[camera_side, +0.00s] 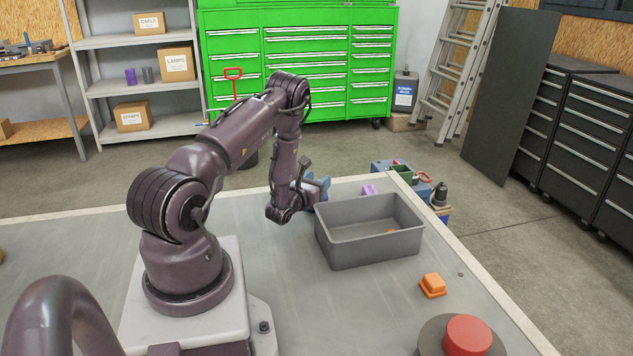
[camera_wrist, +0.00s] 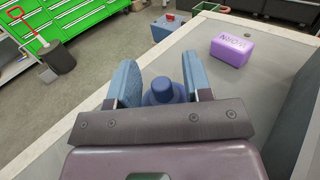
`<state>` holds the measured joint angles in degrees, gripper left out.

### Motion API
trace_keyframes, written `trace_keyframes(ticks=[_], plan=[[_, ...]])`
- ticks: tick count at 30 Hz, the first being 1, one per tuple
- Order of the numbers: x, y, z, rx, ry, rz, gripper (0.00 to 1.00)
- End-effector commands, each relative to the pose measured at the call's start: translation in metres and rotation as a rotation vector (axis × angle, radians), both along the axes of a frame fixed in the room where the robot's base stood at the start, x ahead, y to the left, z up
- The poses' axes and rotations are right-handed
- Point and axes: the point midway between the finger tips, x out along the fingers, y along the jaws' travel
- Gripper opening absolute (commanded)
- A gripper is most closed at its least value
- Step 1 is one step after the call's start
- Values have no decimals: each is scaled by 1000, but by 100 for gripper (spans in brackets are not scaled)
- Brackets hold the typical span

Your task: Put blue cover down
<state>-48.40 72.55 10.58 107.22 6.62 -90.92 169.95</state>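The blue cover (camera_wrist: 163,91) is a round piece with a narrower top knob. In the side view my gripper (camera_side: 311,188) is low at the left of the grey bin (camera_side: 370,249), near the far part of the table. There the cover is mostly hidden by the fingers and wrist. I cannot tell whether the cover touches the table.
A purple block (camera_wrist: 232,50) lies on the table beyond the bin; it also shows in the side view (camera_side: 369,190). An orange piece (camera_side: 433,285) and a red button (camera_side: 467,335) are at the right front. Something orange (camera_side: 391,231) is inside the bin.

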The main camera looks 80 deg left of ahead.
Motion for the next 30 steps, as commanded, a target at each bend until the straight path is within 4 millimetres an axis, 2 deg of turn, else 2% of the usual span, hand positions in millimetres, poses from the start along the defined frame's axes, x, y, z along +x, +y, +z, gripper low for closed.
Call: trace_keyframes(ticks=[11,24,30], plan=[[-6,-7,0,-1,1,-1,45],[-68,-68,-2,-4,5,-1,45],[-83,-83,-1,-1,2,0,45]])
